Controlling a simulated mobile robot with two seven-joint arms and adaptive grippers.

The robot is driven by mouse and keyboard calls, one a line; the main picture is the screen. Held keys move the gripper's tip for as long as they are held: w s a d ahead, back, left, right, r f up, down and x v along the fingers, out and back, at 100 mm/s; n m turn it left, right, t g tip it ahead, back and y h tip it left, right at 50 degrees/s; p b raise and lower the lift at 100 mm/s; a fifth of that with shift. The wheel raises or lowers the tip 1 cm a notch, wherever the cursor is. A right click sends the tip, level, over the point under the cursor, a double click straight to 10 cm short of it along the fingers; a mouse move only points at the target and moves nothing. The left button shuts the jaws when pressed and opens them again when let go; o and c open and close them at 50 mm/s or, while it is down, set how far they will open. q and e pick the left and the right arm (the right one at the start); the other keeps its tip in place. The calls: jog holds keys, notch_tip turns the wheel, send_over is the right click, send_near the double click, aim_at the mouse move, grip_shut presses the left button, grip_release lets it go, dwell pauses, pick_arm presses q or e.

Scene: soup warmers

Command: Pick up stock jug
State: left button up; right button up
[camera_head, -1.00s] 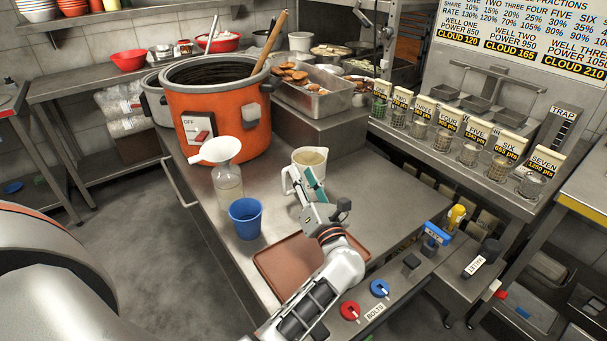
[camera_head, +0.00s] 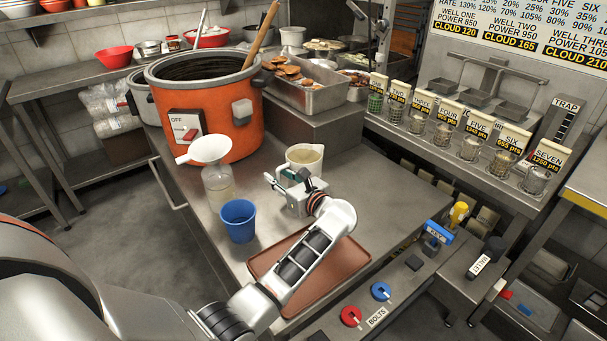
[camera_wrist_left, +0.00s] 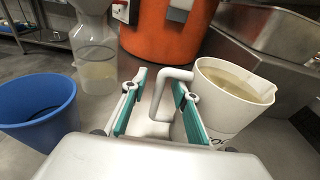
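The stock jug (camera_head: 305,157) is a white jug with pale yellowish liquid inside. It stands upright on the steel counter, its lower part hidden by my left gripper (camera_head: 284,182) in the head view. In the left wrist view the jug (camera_wrist_left: 228,98) is at the right with its handle (camera_wrist_left: 160,98) pointing left. My left gripper (camera_wrist_left: 158,102) is open there, its two teal-padded fingers on either side of the handle. I cannot tell whether either finger touches it. My right gripper is not in view.
A blue cup (camera_head: 238,222) and a bottle with a white funnel (camera_head: 217,184) stand left of the jug. The orange soup warmer (camera_head: 230,130) is behind. A brown tray (camera_head: 345,262) lies in front, under my forearm. Bare counter (camera_head: 375,190) lies to the right.

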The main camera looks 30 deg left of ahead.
pick_arm(q)
jog(key=shift+w+a+f, duration=0.1)
jog(key=shift+w+a, duration=0.05)
jog(key=shift+a, duration=0.15)
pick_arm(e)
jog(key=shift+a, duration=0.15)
pick_arm(q)
grip_shut()
jog(key=shift+r, duration=0.25)
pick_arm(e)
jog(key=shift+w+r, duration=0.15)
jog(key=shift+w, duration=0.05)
pick_arm(q)
jog(key=shift+r, duration=0.15)
